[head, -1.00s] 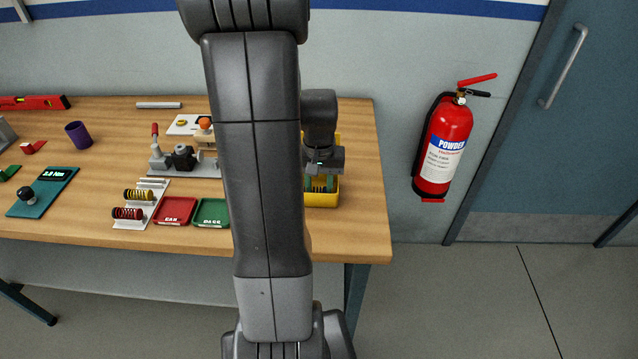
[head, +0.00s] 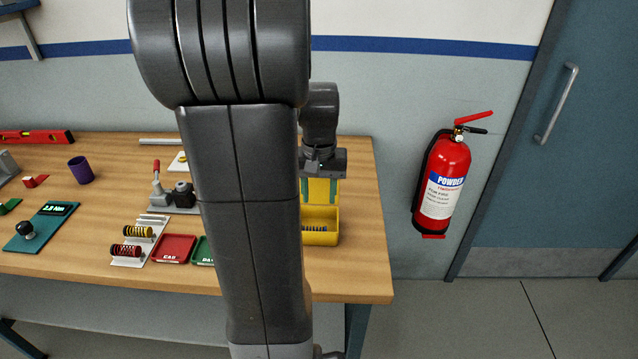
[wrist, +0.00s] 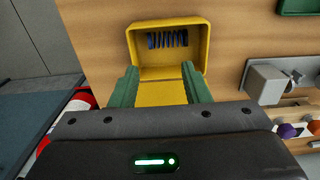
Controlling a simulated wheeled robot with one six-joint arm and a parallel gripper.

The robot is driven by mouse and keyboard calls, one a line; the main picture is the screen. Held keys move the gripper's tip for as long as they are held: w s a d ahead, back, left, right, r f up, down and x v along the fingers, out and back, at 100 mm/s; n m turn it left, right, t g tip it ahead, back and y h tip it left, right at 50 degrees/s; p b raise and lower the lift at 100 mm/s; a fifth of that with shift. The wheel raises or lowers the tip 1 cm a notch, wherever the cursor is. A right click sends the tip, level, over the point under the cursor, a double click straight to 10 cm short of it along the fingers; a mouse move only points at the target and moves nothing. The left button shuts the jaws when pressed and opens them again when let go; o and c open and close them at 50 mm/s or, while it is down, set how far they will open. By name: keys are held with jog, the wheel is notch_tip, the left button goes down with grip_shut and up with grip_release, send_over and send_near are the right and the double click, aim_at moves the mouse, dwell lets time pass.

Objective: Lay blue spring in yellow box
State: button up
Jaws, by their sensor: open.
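The yellow box (head: 320,238) stands near the right end of the workbench with its lid open at the back. The blue spring (wrist: 168,40) lies on its side inside the box in the wrist view; part of it shows in the head view (head: 315,228). My gripper (wrist: 160,82) has green fingers spread apart, with nothing between them. It is above the box, and the spring lies beyond the fingertips, apart from them. In the head view my arm hides the left part of the box.
A rack (head: 138,240) holds a yellow and a red spring. A red tray (head: 173,249) and a partly hidden green tray (head: 204,252) sit beside it. A toggle clamp (head: 172,196) stands behind. A fire extinguisher (head: 444,185) hangs on the wall at right.

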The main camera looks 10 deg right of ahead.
notch_tip(320, 180, up, 2)
jog(key=shift+r, duration=0.2)
